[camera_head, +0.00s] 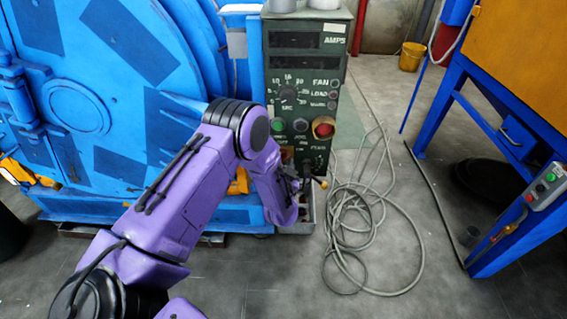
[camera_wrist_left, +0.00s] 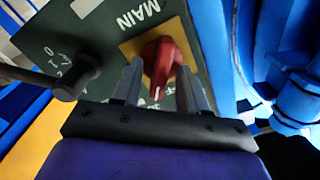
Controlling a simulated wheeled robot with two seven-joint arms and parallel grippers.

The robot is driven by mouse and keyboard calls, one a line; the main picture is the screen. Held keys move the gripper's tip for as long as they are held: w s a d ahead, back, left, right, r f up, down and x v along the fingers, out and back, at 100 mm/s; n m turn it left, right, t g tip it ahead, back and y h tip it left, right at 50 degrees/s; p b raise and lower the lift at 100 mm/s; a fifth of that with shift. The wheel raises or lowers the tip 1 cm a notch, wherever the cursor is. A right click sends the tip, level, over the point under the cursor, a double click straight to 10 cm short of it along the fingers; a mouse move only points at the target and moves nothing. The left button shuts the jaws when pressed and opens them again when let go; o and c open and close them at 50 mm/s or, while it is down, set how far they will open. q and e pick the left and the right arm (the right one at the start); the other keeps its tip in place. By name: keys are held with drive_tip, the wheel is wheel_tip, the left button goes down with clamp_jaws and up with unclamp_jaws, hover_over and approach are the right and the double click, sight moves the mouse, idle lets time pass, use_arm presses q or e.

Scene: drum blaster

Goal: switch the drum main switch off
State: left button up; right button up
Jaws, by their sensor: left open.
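The main switch (camera_wrist_left: 163,62) is a red knob on a yellow plate, beside the word MAIN on a dark green panel, in the left wrist view. A white mark shows on the knob's near end. My left gripper (camera_wrist_left: 159,69) is open, with one finger on each side of the knob; I cannot tell whether either finger touches it. In the head view my left gripper (camera_head: 306,184) is small and dark, low at the front of the green control cabinet (camera_head: 334,67). My right gripper is not in view.
A black lever or knob (camera_wrist_left: 76,78) sticks out from the panel left of my gripper. The big blue drum machine (camera_head: 110,80) stands left of the cabinet. Loose grey hose (camera_head: 407,240) lies coiled on the floor. A blue frame with a button box (camera_head: 545,186) stands right.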

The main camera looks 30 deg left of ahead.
use_arm(q)
clamp_jaws()
drive_tip(key=shift+r, duration=0.1)
drive_tip(key=n, duration=0.3)
drive_tip(key=shift+n, duration=0.3)
drive_tip(key=shift+s+a+r+n, duration=0.1)
drive_tip(key=shift+a+n, duration=0.05)
drive_tip(key=shift+n, duration=1.55)
unclamp_jaws()
